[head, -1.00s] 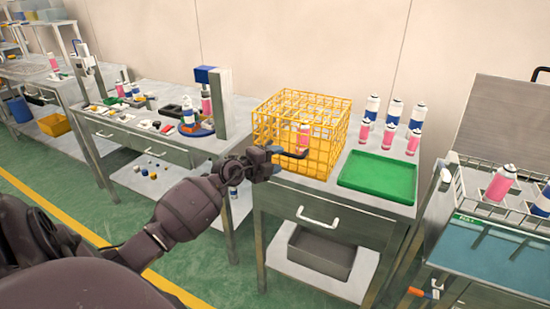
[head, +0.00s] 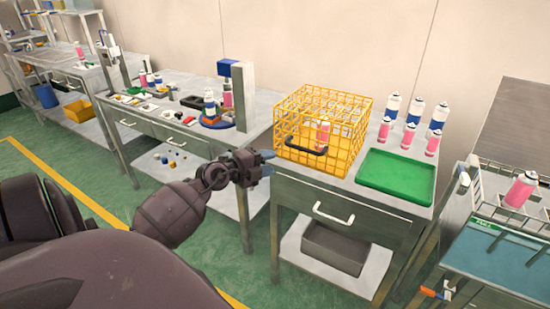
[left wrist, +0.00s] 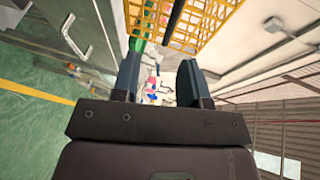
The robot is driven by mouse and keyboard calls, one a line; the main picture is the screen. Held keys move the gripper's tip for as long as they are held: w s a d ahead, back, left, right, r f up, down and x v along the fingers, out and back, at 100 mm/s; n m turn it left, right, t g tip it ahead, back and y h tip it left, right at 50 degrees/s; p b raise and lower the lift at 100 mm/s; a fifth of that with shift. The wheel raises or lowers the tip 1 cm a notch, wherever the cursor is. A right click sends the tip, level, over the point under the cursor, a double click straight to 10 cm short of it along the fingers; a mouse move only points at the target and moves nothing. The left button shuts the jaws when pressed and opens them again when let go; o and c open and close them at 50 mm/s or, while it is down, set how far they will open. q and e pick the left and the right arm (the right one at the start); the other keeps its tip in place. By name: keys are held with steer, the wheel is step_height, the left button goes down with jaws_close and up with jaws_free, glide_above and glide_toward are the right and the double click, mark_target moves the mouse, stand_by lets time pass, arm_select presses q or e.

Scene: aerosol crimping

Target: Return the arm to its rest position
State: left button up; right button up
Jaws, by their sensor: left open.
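My left gripper (head: 262,165) is open and empty in the head view, in front of the left front corner of the yellow wire basket (head: 354,150). In the left wrist view its two fingers (left wrist: 160,80) stand apart with nothing between them. The basket also shows in the left wrist view (left wrist: 212,22), beyond the fingers. A pink can (head: 322,132) stands inside the basket, seen through the wires behind the black handle (head: 306,148). My left arm is bent, low over the floor. My right gripper is not in view.
A green tray (head: 396,178) and several blue-white and pink cans (head: 411,130) share the basket's table. The crimping bench (head: 190,135) stands to the left. A cart (head: 510,250) with a pink can (head: 521,189) stands at the right. Green floor (head: 125,180) is clear at the left.

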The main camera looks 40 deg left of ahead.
arm_select(q)
steer(key=shift+s+r, duration=0.1)
steer(key=shift+s, duration=0.05)
stand_by(0.6)
step_height(320, 180, up, 4)
steer(key=d+n+t, duration=0.1)
steer(key=t, duration=0.3)
steer(key=s+d+f+n+g+y, duration=0.1)
steer(key=s+d+f+n+g, duration=0.3)
steer(key=s+d+f+n, duration=0.4)
steer(key=s+d+f+n+g+y, duration=0.1)
steer(key=s+d+f+n+g, duration=0.3)
steer(key=s+d+f+n, duration=0.4)
steer(key=s+d+f, duration=0.4)
steer(key=s+f, duration=0.1)
steer(key=f, duration=0.4)
steer(key=shift+s+d+f+n, duration=0.15)
steer(key=shift+f+n, duration=0.2)
steer(key=shift+n, duration=0.05)
